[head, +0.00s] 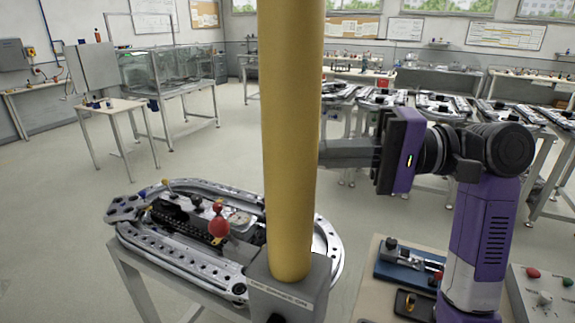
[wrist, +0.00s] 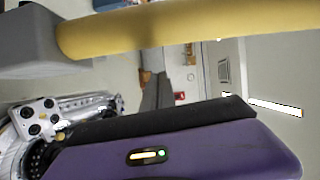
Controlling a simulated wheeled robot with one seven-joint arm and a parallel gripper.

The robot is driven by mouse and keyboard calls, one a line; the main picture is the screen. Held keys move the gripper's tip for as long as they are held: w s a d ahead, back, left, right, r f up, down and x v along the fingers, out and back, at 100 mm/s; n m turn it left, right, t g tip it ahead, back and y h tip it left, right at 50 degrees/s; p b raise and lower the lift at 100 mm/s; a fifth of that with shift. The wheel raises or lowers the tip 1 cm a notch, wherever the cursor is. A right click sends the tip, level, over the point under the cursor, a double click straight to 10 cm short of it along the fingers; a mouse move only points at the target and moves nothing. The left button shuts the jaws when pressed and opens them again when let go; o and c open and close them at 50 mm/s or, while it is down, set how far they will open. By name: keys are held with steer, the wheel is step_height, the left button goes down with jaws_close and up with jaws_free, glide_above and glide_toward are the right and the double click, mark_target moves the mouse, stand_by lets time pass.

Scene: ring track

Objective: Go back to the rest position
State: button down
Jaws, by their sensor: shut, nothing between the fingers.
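My gripper (head: 340,152) is raised at the right of the head view, with its fingers pointing left. Its tips are partly hidden behind the yellow column (head: 288,140). The purple gripper body (head: 405,150) is held level, well above the tables. In the wrist view the dark fingers (wrist: 160,98) are together with nothing held, and the purple housing (wrist: 190,155) fills the bottom. The ring track (head: 180,255) lies on its stand below and to the left of my gripper, not touching it. A red ball knob (head: 218,227) stands on the track.
A bench at the lower right carries a blue fixture (head: 405,262) and a panel with buttons (head: 545,290). More tracks (head: 445,103) stand on tables behind my arm. A small table (head: 112,106) and a glass-sided tank (head: 170,68) are at the left. The floor between is clear.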

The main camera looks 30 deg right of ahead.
steer(key=shift+s+d+r, duration=0.25)
steer(key=shift+s+d, duration=0.2)
steer(key=shift+d, duration=0.15)
steer(key=w+d+r+m+t+h, duration=0.25)
steer(key=w+d+t+h, duration=0.45)
steer(key=t, duration=0.4)
steer(key=s+d+f+m+t+h, duration=0.1)
steer(key=s+d+f+m+h, duration=0.1)
steer(key=f+h, duration=0.55)
steer(key=s+d+f+m+h, duration=0.1)
steer(key=d+f+m+h, duration=0.2)
steer(key=f, duration=0.7)
steer(key=s+a+f+n+g, duration=0.2)
steer(key=s+a+f+n, duration=0.2)
steer(key=s, duration=0.6)
steer(key=s+a+f+n+g+y, duration=0.1)
steer(key=s+a+f+n+g, duration=0.1)
steer(key=s+a+f+n, duration=0.2)
steer(key=s+a+f+n+g+y, duration=0.1)
steer(key=s+a+f+n, duration=0.3)
steer(key=s, duration=1.4)
steer(key=a+f, duration=0.4)
steer(key=f, duration=0.3)
steer(key=shift+s+a+f+g, duration=0.2)
steer(key=shift+s+f+g, duration=0.05)
steer(key=shift+f+g, duration=0.15)
